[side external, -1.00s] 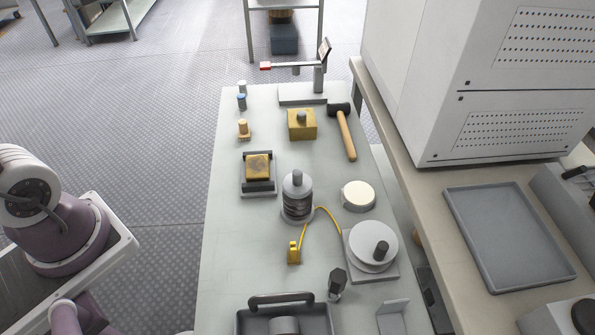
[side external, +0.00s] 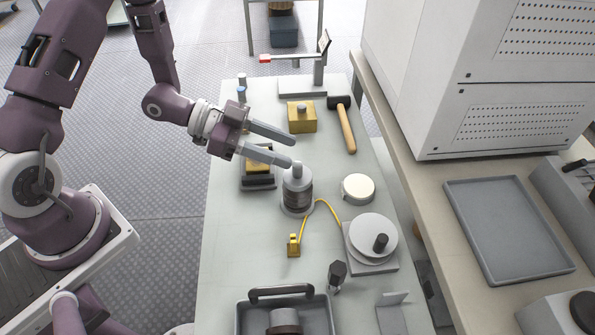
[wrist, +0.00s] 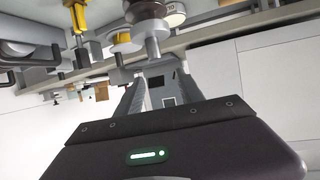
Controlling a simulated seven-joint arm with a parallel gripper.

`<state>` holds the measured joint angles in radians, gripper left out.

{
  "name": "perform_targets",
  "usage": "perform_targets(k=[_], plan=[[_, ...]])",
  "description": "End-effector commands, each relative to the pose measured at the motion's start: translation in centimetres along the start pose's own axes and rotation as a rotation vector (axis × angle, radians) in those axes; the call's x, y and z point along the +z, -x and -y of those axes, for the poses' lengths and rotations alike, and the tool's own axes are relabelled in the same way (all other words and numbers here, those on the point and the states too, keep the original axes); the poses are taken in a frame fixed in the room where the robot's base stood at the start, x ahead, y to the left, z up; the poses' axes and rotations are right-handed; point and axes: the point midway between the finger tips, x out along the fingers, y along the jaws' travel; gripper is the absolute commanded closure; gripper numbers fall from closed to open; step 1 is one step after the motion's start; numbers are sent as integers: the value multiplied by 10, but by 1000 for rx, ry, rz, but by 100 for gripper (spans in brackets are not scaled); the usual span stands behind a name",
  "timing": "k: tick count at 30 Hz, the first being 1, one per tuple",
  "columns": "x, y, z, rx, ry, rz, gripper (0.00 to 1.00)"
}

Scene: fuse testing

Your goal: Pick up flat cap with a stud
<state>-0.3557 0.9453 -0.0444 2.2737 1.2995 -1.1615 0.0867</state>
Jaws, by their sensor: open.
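A grey flat cap with a short upright stud (side external: 297,175) sits on top of the dark-ringed cylinder (side external: 298,198) in the side view. In the wrist view, which is inverted, the cap's stud (wrist: 154,48) points down the picture. My gripper (side external: 291,152) is open and empty, reaching in from the left. Its fingertips are close to the stud; one finger overlaps the stud's edge in the side view, and I cannot tell whether they touch. In the wrist view both fingers (wrist: 160,78) are apart, with the stud beyond them.
A grey disc with a dark knob (side external: 372,236) and a cream round lid (side external: 358,188) lie to the right. A yellow plug (side external: 293,246) with a cable is in front. A yellow block (side external: 301,117), a mallet (side external: 345,128) and a grey handled tray (side external: 250,321) are also on the table.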

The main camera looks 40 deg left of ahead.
Motion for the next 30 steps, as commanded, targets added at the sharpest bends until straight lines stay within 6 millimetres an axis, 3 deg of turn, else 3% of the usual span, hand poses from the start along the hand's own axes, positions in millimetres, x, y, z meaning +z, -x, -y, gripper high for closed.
perform_targets(k=[1, 4, 16, 24, 30], plan=[[13, -6, 0, 2, 5, 1, 55], [25, -13, 0, 2, -1, -1, 55], [31, -76, -2, 3, -7, -1, 55], [31, -82, -1, 0, -4, -1, 55], [31, -82, -2, 0, -4, -1, 93]])
